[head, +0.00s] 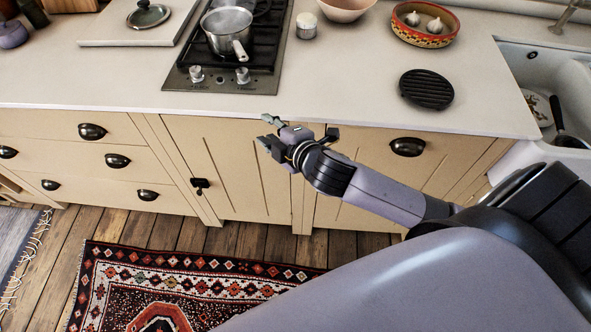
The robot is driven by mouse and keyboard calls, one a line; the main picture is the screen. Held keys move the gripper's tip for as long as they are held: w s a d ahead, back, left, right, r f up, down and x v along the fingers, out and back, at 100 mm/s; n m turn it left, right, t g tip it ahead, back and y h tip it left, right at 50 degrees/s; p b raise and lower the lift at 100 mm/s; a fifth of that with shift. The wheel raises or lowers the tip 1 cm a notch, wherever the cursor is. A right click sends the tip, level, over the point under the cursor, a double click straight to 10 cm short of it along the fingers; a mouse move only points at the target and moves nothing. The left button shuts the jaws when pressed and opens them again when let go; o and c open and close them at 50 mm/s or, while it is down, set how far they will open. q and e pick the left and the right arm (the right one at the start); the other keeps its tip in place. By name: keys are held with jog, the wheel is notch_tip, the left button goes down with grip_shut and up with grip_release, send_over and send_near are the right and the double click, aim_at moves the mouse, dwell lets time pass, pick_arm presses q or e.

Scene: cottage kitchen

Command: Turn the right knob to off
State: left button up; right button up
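Two knobs sit on the front strip of the dark gas hob (176,85) in the head view. The right knob (242,76) is pale metal and stands right of the left knob (196,74). Its exact setting is too small to read. My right gripper (268,131) is in front of the cabinet doors, below and a little right of the right knob, apart from it. Its fingers are spread and nothing is between them. My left gripper is out of view.
A steel saucepan (227,20) stands on the hob, its handle pointing toward the right knob. A small lidded jar (306,26) stands right of the hob. A black round trivet (426,88) lies farther right. The counter's front edge (330,113) lies beside my gripper.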

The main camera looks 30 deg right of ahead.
jog(key=s+d+f+m+g, duration=0.1)
jog(key=d+f+m+g, duration=0.1)
jog(key=f, duration=0.8)
jog(key=s+d+f+m+g+h, duration=0.1)
jog(key=s+d+f+m+g, duration=0.1)
jog(key=f, duration=0.9)
jog(key=shift+s+d+m+h+b, duration=0.2)
jog(key=shift+d+m+h+b, duration=0.1)
jog(key=shift+d+m+b, duration=0.25)
jog(key=shift+o, duration=0.2)
jog(key=shift+a, duration=0.2)
